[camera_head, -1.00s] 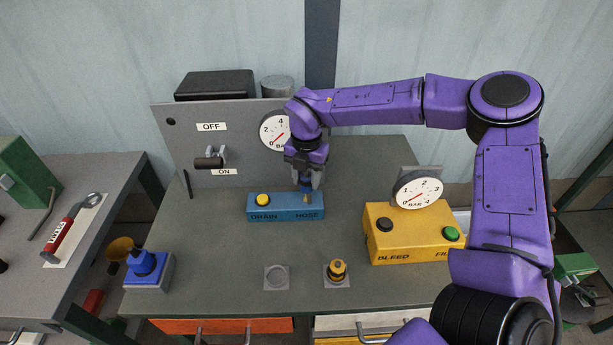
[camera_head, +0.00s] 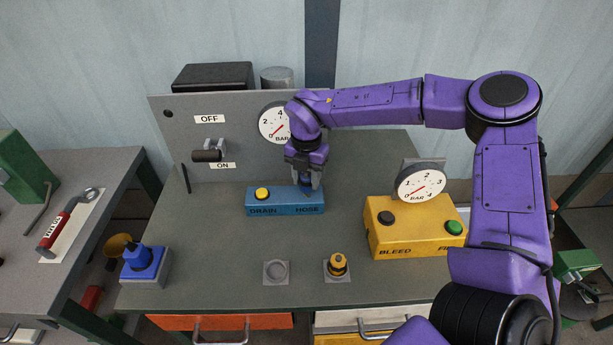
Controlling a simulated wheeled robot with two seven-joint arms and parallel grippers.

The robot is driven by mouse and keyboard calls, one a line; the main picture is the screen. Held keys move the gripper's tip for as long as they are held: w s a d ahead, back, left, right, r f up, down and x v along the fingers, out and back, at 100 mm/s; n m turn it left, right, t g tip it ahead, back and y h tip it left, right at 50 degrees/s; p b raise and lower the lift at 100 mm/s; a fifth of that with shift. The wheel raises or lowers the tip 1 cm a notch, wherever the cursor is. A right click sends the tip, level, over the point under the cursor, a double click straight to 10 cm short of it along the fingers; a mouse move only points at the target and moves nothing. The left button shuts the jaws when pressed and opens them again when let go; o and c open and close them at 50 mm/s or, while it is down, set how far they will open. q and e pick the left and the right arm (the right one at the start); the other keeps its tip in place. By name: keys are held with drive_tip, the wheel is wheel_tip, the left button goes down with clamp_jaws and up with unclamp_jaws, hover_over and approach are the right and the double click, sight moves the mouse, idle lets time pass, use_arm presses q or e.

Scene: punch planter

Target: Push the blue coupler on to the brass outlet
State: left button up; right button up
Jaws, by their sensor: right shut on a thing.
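The blue coupler (camera_head: 306,184) is between the fingers of my right gripper (camera_head: 305,178), which points down and is shut on it. It sits at the right end of the blue box (camera_head: 272,209), above the word HOSE. The brass outlet on that end of the box is hidden now; the coupler is at its place, low against the box top. I cannot tell how far down over the outlet it is. My left gripper is not in view.
A yellow button (camera_head: 262,193) is on the blue box. Behind stands a grey panel (camera_head: 240,175) with a lever (camera_head: 208,155) and gauge. A yellow box (camera_head: 410,235) with a gauge is to the right.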

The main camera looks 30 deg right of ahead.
sight(306, 176)
drive_tip(key=o, duration=1.1)
drive_tip(key=shift+o, duration=0.2)
wheel_tip(306, 176, up, 11)
drive_tip(key=b, duration=0.1)
drive_tip(key=shift+f, duration=0.2)
